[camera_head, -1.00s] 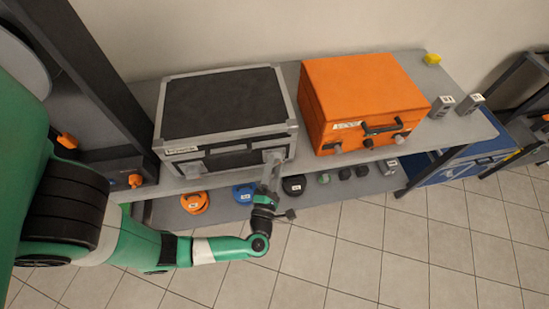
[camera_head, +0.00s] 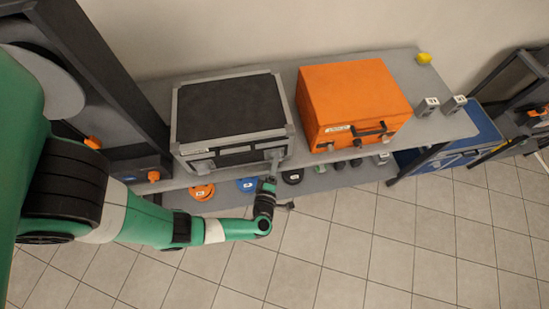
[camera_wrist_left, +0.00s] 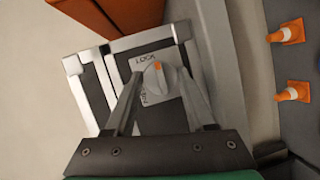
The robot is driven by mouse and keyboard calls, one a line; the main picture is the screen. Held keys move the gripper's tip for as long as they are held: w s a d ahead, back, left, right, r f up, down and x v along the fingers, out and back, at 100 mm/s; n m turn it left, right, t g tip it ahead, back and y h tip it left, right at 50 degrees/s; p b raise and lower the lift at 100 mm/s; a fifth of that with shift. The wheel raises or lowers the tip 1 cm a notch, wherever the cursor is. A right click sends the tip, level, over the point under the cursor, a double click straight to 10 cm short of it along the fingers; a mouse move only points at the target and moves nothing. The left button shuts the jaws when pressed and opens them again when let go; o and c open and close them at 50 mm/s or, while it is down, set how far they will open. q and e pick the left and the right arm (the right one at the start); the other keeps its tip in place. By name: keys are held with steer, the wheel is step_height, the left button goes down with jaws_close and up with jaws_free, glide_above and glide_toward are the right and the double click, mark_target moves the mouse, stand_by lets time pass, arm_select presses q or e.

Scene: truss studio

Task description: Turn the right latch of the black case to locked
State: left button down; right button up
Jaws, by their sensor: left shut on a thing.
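The black case (camera_head: 232,107) with grey metal edges stands closed on the grey bench, at left centre in the head view. Its left latch (camera_head: 203,167) is on the front face. My left gripper (camera_head: 275,160) is at the front right corner, shut on the right latch. In the left wrist view the right latch (camera_wrist_left: 158,80) is a round pale knob between the two fingers (camera_wrist_left: 160,85). Its orange mark lies at the knob's upper edge, close to the LOCK lettering; FREE is printed lower. The small knob is partly hidden in the head view. My right gripper is not in view.
An orange case (camera_head: 352,95) stands close right of the black case. Two grey blocks (camera_head: 427,106) and a yellow item (camera_head: 424,58) are at the bench's right end. The tiled floor in front is open.

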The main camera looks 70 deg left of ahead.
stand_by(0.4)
arm_select(q)
steer(key=shift+c, duration=1.2)
jaws_free()
steer(key=p+v, duration=0.1)
steer(key=v, duration=1)
steer(key=shift+s+d, duration=0.15)
steer(key=shift+d, duration=0.1)
steer(key=shift+r, duration=0.1)
